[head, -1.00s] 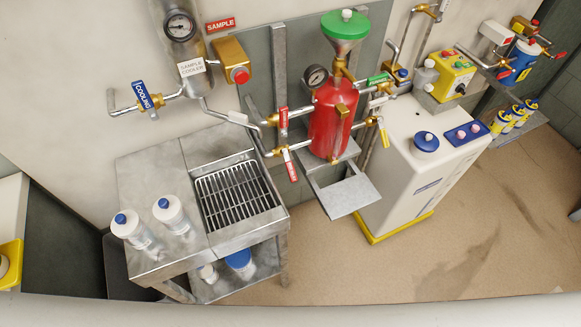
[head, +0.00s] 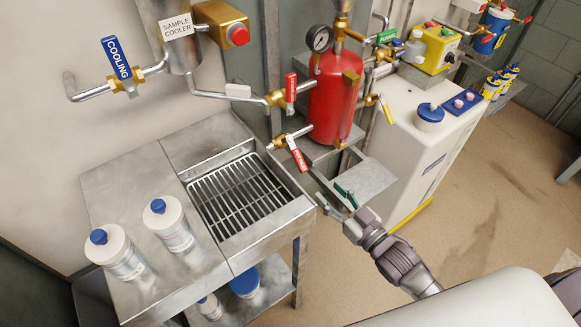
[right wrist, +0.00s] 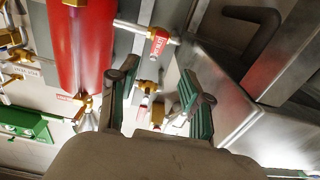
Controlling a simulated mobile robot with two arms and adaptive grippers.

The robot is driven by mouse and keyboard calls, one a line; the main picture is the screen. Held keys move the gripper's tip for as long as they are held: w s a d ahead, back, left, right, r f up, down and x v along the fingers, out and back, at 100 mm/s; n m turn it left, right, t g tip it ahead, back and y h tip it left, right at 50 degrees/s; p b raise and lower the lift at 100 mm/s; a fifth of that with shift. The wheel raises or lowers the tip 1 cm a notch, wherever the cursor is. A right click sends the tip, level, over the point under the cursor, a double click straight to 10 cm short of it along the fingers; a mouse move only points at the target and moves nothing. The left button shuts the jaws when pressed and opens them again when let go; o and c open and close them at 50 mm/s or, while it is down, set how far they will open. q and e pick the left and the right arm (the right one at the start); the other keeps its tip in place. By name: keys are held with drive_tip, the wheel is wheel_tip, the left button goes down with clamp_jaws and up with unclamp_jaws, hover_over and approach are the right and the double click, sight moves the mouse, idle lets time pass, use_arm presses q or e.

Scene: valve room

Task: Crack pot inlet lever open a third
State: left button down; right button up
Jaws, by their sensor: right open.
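The red pot (head: 333,100) stands upright with a gauge above it. On its left side are two valves with red levers: an upper lever (head: 291,88) standing roughly upright, and a lower lever (head: 298,155) slanting down to the right. Their lettering is too small to read surely, so I cannot tell which is the pot inlet. My right gripper (head: 335,200) is open and empty, below and right of the lower lever, apart from it. In the right wrist view the pot (right wrist: 82,45) is left of the open fingers, and a red lever (right wrist: 160,42) shows beyond them. My left gripper is not in view.
A steel sink bench (head: 125,190) with a grate and two white bottles (head: 168,222) stands at left. A blue cooling lever (head: 117,58) is on the wall pipe. A small metal shelf (head: 370,180) lies beneath the pot; a white cabinet (head: 415,150) stands right.

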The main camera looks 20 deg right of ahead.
sight(302, 163)
drive_tip(key=x, duration=1.3)
drive_tip(key=shift+w+d, duration=0.1)
drive_tip(key=shift+f, duration=0.1)
clamp_jaws()
